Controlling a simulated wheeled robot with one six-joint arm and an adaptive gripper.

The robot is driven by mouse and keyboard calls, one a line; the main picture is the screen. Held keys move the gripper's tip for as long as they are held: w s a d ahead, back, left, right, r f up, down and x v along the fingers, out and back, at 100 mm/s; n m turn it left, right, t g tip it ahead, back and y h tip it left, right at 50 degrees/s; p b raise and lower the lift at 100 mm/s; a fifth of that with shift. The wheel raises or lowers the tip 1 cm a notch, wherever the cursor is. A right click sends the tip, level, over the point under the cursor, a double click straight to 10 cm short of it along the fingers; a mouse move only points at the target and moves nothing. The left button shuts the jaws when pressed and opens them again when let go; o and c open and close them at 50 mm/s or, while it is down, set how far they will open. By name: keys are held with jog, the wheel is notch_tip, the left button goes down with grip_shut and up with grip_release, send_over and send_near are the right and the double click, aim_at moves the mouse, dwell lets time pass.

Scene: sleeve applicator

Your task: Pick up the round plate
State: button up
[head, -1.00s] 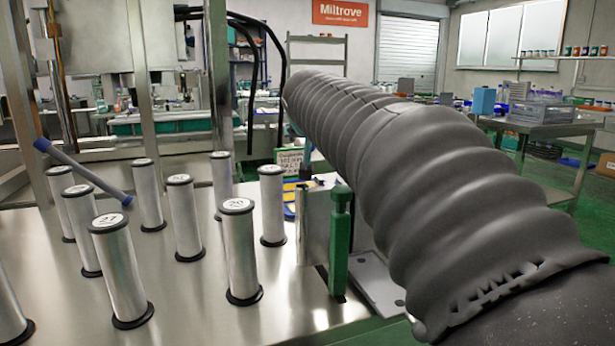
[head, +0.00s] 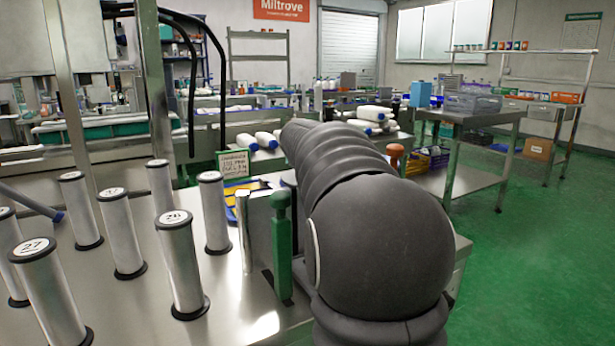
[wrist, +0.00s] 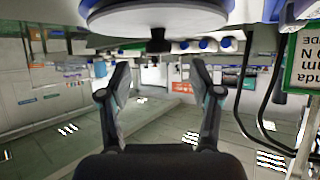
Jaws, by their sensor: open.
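In the wrist view, which looks upside down, a pale round disc (wrist: 158,17) with a dark knob lies at the top edge. It looks like the round plate, and the frame cuts part of it off. My gripper (wrist: 159,76) is open, with its two fingers spread and nothing between them. The disc appears apart from the fingertips. In the head view my dark arm reaches forward over the bench, and its bulk hides the gripper. I cannot make out the plate there.
Several numbered metal cylinders (head: 181,265) stand on the steel bench (head: 130,310) at left. A green post (head: 282,245) stands close to my arm. A small sign (head: 234,165) is behind it. A side table (head: 480,118) holds bins at right. The green floor (head: 530,250) at right is clear.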

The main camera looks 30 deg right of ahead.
jog(key=shift+p+x, duration=0.65)
jog(key=shift+x, duration=2.35)
jog(key=shift+d+r, duration=0.1)
grip_shut()
